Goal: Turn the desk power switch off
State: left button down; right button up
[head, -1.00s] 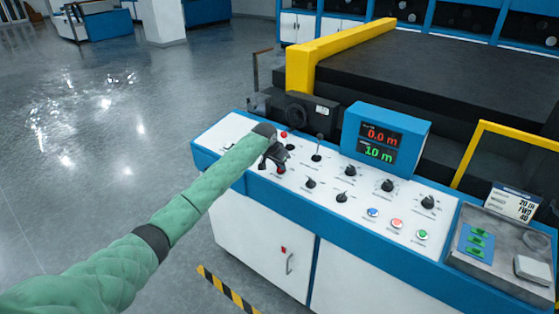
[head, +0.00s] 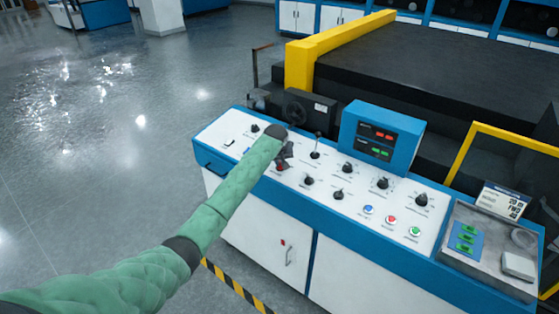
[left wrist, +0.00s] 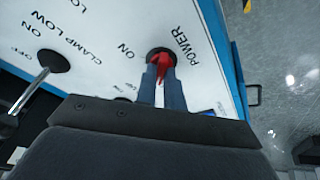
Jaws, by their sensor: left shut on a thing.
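The power switch is a red lever (left wrist: 160,66) in a dark round collar, beside the printed word POWER in the left wrist view. An ON label is printed to its left. My left gripper (left wrist: 161,86) is shut on the red lever, with one dark finger on each side. In the head view, my left gripper (head: 284,158) is over the left part of the white control panel (head: 320,203). Its wrist and fingers hide much of the switch there. My right gripper is not in view.
Black knobs and upright levers stand close around the gripper, including a lever (head: 316,145) just to its right. A blue display box (head: 382,138) shows red and green marks. Blue, red and green buttons lie further right, then a grey tray (head: 457,268).

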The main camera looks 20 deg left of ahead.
pick_arm(q)
jog(key=shift+f+n, duration=0.1)
jog(key=shift+n, duration=0.2)
dwell(0.4)
jog(key=c, duration=1.6)
grip_release()
jog(key=shift+o, duration=0.5)
